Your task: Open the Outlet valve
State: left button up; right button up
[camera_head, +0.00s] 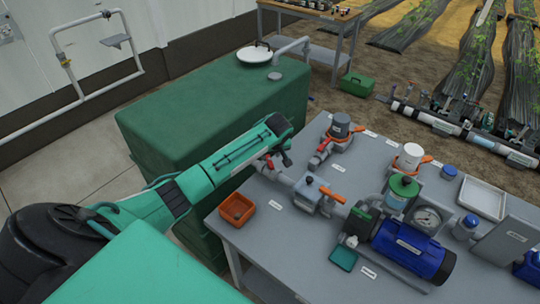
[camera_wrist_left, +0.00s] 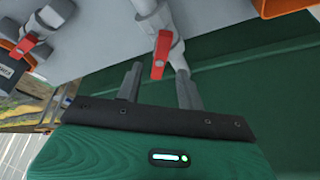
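A grey pipe valve (camera_wrist_left: 160,22) with a red lever handle (camera_wrist_left: 161,54) sits between the green tank and the skid table; its label is not legible. In the head view the red handle (camera_head: 269,162) shows just beyond my left gripper (camera_head: 278,150). In the wrist view my left gripper (camera_wrist_left: 159,84) is open, with the lever's free end between its fingertips and gaps visible on both sides. Whether a finger touches it cannot be told. A second red-handled valve (camera_head: 323,146) stands farther back on the table. My right gripper is not in view.
The green tank (camera_head: 190,105) lies under my left arm. The grey skid table (camera_head: 300,235) holds an orange bin (camera_head: 237,209), an orange-handled valve (camera_head: 326,192), a blue pump (camera_head: 412,248) and a white tray (camera_head: 482,198). A white pipe frame (camera_head: 95,95) stands at the left.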

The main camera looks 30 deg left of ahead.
aim_at(269, 159)
pick_arm(q)
jog(key=shift+x, duration=1.8)
jog(key=shift+c, duration=0.2)
grip_shut()
